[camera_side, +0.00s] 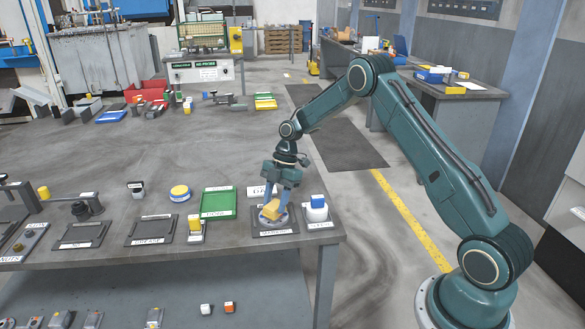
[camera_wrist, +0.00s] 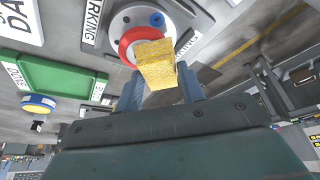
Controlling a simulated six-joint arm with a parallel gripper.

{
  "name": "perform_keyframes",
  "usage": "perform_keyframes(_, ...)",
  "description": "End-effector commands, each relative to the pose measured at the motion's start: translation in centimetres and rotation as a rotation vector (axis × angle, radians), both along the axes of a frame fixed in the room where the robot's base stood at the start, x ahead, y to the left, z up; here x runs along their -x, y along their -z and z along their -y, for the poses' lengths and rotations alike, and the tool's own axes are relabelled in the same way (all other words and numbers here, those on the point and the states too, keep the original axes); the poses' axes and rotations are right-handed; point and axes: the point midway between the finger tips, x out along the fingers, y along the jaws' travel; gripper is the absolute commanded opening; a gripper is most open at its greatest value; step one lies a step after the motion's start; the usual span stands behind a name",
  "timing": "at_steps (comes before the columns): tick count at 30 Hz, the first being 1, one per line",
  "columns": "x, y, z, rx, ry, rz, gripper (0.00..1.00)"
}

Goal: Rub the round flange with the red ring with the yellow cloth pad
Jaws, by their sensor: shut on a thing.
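My gripper (camera_side: 273,197) is shut on the yellow cloth pad (camera_side: 271,212), with one finger on each side of it. In the wrist view the gripper (camera_wrist: 160,92) holds the pad (camera_wrist: 156,64) between its blue-grey fingers. The round grey flange (camera_wrist: 133,20) with the red ring (camera_wrist: 125,42) lies on a dark plate. The pad is over the ring's edge and hides part of it; I cannot tell whether they touch. In the side view the flange (camera_side: 282,219) shows around and below the pad, which appears tilted.
A white container with a blue top (camera_side: 317,208) stands close to the right, near the table corner. A green tray (camera_side: 220,205) and a round yellow-and-blue tin (camera_side: 180,193) are to the left. The table behind is largely clear.

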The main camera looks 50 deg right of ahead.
Motion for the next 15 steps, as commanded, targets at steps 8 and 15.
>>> perform_keyframes(8, -1.3, 0.1, 1.4, 0.001, 0.003, 0.001, 0.18)
perform_keyframes(15, -2.8, 0.1, 2.9, 0.001, 0.001, 0.002, 0.18)
